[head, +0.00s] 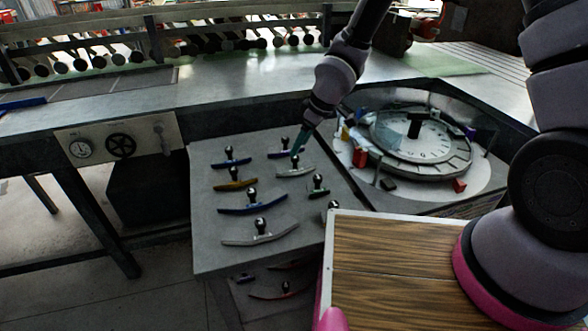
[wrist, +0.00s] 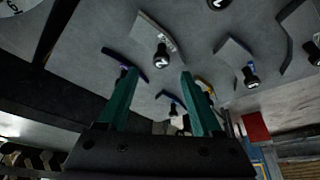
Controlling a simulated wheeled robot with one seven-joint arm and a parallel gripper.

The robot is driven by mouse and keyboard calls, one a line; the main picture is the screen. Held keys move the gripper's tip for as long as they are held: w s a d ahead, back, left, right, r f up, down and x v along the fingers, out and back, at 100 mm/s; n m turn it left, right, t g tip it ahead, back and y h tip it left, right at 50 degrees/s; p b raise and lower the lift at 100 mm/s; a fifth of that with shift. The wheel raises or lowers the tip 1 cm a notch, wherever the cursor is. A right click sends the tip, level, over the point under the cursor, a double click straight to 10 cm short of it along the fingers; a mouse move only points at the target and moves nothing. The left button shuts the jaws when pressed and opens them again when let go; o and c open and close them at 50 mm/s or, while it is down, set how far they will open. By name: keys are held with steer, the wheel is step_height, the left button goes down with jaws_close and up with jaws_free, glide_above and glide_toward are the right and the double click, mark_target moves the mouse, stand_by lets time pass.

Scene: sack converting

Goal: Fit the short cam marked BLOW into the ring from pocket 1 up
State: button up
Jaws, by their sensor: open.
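My gripper (head: 299,149) is over the board of cams, its green fingers pointing down. In the wrist view the fingers (wrist: 159,73) are apart with nothing held between them. A short silver-grey cam (head: 296,173) with a dark ball knob lies just below the fingertips. In the wrist view this grey cam (wrist: 150,30) bears small lettering that I cannot read, and its knob is just beyond the fingertips. The ring (head: 455,166) lies around a numbered dial at the right in the head view. Its pocket numbers are too small to read.
Red blocks (head: 360,157) and a clear guard stand around the ring. A wood-topped surface (head: 400,270) is in front.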

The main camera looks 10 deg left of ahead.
mark_target(295, 164)
steer(key=shift+x, duration=2.95)
steer(key=shift+d, duration=0.1)
jaws_close()
